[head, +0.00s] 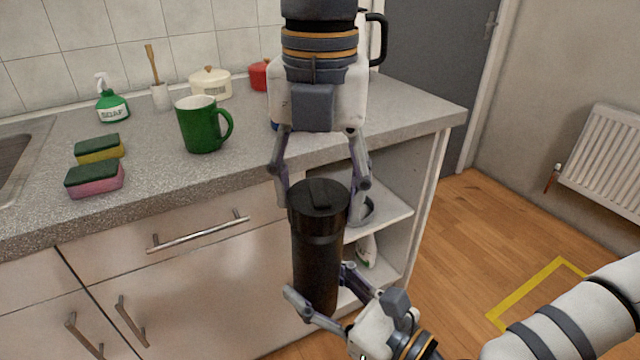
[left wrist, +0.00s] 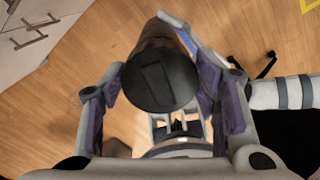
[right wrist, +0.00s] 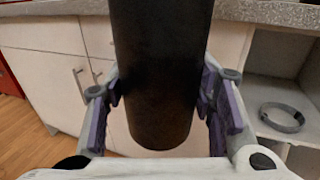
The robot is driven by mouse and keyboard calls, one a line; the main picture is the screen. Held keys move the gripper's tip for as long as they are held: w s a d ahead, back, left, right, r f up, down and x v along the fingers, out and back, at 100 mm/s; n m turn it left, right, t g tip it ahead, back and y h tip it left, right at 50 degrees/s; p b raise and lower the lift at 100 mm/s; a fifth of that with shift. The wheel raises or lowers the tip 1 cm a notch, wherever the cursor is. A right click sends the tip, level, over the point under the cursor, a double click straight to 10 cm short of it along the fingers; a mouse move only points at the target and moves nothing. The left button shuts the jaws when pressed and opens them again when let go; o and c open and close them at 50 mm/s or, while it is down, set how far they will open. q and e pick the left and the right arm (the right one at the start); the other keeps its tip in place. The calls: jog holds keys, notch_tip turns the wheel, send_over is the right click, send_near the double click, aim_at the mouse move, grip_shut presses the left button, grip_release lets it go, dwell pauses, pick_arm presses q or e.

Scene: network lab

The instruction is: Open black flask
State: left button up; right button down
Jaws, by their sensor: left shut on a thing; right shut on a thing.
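The black flask (head: 316,262) is upright in the air in front of the counter, with its black lid (head: 319,198) on top. My left gripper (head: 321,190) comes down from above and is shut on the lid; the left wrist view shows the lid's top (left wrist: 160,82) between its fingers. My right gripper (head: 320,284) reaches in from the lower right and is shut on the lower body of the flask. The right wrist view shows the flask body (right wrist: 160,85) between its fingers. The lid looks seated on the body, but I cannot tell how tightly.
The grey counter (head: 250,172) behind holds a green mug (head: 200,125), two sponges (head: 97,165), a soap bottle (head: 112,104) and pots (head: 210,83). Open shelves (head: 385,215) are behind the flask. Drawer handles (head: 198,232) stick out at left. Wooden floor is clear at right.

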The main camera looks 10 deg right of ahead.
pick_arm(q)
jog(key=n, duration=0.3)
jog(key=shift+d+n, duration=0.15)
jog(key=shift+n, duration=0.15)
jog(key=n, duration=0.8)
jog(key=shift+a+n, duration=0.2)
jog(key=shift+n, duration=0.1)
jog(key=n, duration=0.6)
jog(key=shift+s+a, duration=0.1)
jog(key=shift+a, duration=0.05)
jog(key=n, duration=0.4)
jog(key=o, duration=1.3)
jog(key=shift+a, duration=0.1)
jog(key=shift+c, duration=0.2)
jog(key=shift+r, duration=0.1)
